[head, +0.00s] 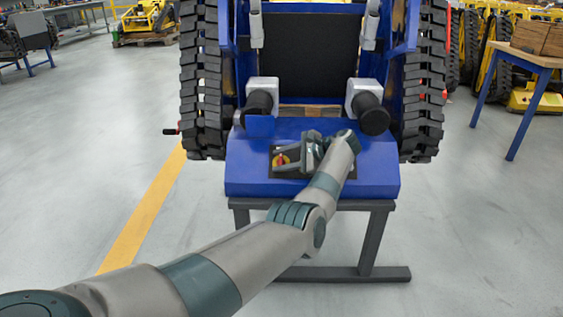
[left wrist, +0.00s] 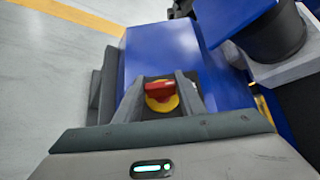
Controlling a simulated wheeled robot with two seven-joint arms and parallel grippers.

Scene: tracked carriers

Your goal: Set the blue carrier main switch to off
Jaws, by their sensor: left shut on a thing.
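The blue carrier (head: 245,177) stands in front of me, between two black tracks. Its main switch (head: 281,160), a red knob on a yellow disc, sits on a dark plate on the blue front housing. In the left wrist view the red knob (left wrist: 158,88) lies roughly crosswise between the fingers, with the yellow disc below it. My left gripper (head: 291,157) reaches in from the right side of the switch and is shut on the red knob. Its fingers and wrist hide part of the dark plate. My right gripper is not in view.
Two black cylinders (head: 372,114) on white mounts stick out above the housing on either side. A dark stand (head: 370,243) carries the housing. Open floor (head: 90,130) lies left and right.

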